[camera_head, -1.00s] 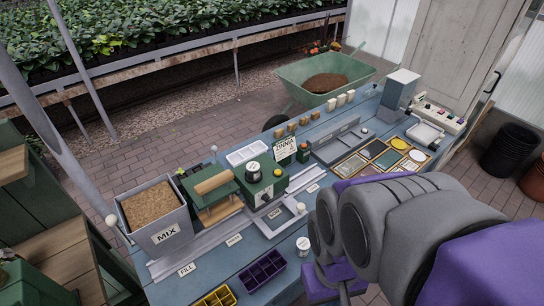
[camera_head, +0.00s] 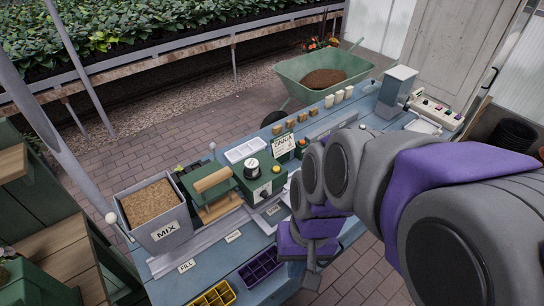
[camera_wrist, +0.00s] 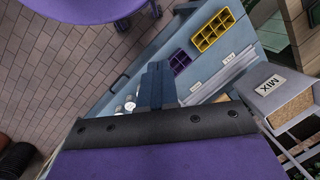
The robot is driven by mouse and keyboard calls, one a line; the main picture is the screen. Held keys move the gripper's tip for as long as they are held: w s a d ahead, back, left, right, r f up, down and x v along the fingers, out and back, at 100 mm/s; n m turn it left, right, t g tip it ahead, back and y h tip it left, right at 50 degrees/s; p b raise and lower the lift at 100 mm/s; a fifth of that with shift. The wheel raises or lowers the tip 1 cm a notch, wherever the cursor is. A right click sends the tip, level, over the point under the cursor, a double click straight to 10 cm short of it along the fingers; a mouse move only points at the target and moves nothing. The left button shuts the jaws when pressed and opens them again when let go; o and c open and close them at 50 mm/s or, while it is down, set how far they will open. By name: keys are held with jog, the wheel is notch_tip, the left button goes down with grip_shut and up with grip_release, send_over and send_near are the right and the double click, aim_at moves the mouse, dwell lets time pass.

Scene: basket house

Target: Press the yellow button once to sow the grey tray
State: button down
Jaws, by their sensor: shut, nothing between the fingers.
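The yellow button (camera_head: 276,169) is a small round knob on the front right of the green machine (camera_head: 250,187), beside the ZINNIA sign. My arm passes just to the right of the machine. My gripper (camera_head: 312,283) points down near the bench's front edge, in front of and below the button, apart from it. In the wrist view, my gripper (camera_wrist: 158,68) shows its dark fingers together with nothing between them. The button cannot be made out there. A grey tray cannot be made out clearly; my arm hides much of the bench in front of and right of the machine.
A purple cell tray (camera_head: 261,269) and a yellow cell tray (camera_head: 214,296) lie at the front edge. The grey MIX bin (camera_head: 163,238) stands left. A white tray (camera_head: 246,150) lies behind the machine, and a green wheelbarrow (camera_head: 290,75) stands beyond the bench.

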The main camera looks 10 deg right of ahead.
jog(key=w+a+r+m+t+y+p, duration=0.1)
jog(key=w+a+m+t+y, duration=0.25)
jog(key=w, duration=1.05)
jog(key=m+t+p, duration=0.3)
jog(key=m+t, duration=0.2)
jog(key=m, duration=1)
send_over(278, 169)
notch_tip(278, 169, down, 9)
jog(key=shift+r+n, duration=0.2)
jog(key=shift+n, duration=0.05)
jog(key=shift+f, duration=0.2)
notch_tip(278, 169, down, 7)
jog(key=b, duration=0.6)
jog(key=shift+s+f, duration=0.1)
jog(key=shift+f, duration=0.05)
jog(key=shift+f+b, duration=0.5)
jog(key=shift+f, duration=0.1)
